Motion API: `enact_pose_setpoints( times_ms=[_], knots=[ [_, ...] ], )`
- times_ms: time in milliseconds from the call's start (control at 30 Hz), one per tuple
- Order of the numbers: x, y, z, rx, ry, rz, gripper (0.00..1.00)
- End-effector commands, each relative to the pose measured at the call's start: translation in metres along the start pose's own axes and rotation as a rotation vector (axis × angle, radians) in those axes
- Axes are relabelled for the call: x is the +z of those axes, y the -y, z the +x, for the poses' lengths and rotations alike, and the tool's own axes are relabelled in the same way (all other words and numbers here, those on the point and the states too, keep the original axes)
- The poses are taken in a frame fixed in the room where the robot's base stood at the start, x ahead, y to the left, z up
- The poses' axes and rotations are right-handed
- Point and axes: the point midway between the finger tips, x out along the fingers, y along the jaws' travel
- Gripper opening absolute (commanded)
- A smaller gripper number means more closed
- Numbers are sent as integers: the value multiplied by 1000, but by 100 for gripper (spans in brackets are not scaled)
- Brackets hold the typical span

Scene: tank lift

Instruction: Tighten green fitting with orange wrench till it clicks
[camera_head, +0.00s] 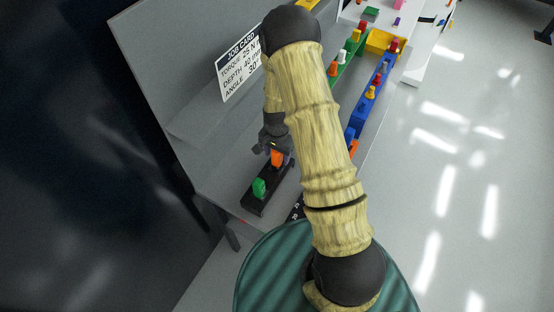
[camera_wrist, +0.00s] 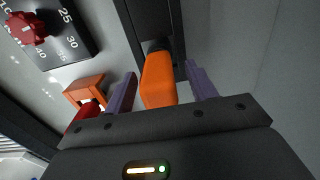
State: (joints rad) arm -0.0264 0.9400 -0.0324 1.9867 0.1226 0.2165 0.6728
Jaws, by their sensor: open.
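An orange handle (camera_head: 277,158), which looks like the orange wrench's, stands upright on a black rack (camera_head: 252,205) at the near end of the bench. In the wrist view the orange handle (camera_wrist: 158,80) lies between the two purple fingers of my gripper (camera_wrist: 163,82). Gaps show on both sides of it, so the fingers are apart from it. In the head view my gripper (camera_head: 273,143) is right above the orange handle. A green upright piece (camera_head: 259,187) stands on the same rack, nearer the front. I cannot tell which thing is the green fitting.
A job card (camera_head: 239,68) stands against the back panel. A blue rail (camera_head: 372,95) and a yellow bin (camera_head: 382,42) lie farther along the bench. In the wrist view, a black numbered block (camera_wrist: 62,40) with a red knob (camera_wrist: 27,28) and an orange stool-like piece (camera_wrist: 84,89) are left.

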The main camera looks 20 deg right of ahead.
Motion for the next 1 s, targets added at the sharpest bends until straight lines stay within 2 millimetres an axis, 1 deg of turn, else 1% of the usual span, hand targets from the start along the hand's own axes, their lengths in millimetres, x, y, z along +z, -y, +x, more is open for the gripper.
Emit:
enact_pose_setpoints(
  times_ms=[33, 167, 200, 300, 533, 667, 833, 1000],
  knots=[
    [0, 0, 0, 0, 0, 0, 50],
    [0, 0, 0, 0, 0, 0, 25],
    [0, 0, 0, 0, 0, 0, 17],
    [0, 0, 0, 0, 0, 0, 0],
    [0, 0, -1, -1, -1, 0, 0],
    [0, 1, -5, -2, -2, 0, 0],
    [0, 1, -20, -2, -3, 0, 0],
    [-1, 1, -47, -4, -5, 0, 0]
  ],
)
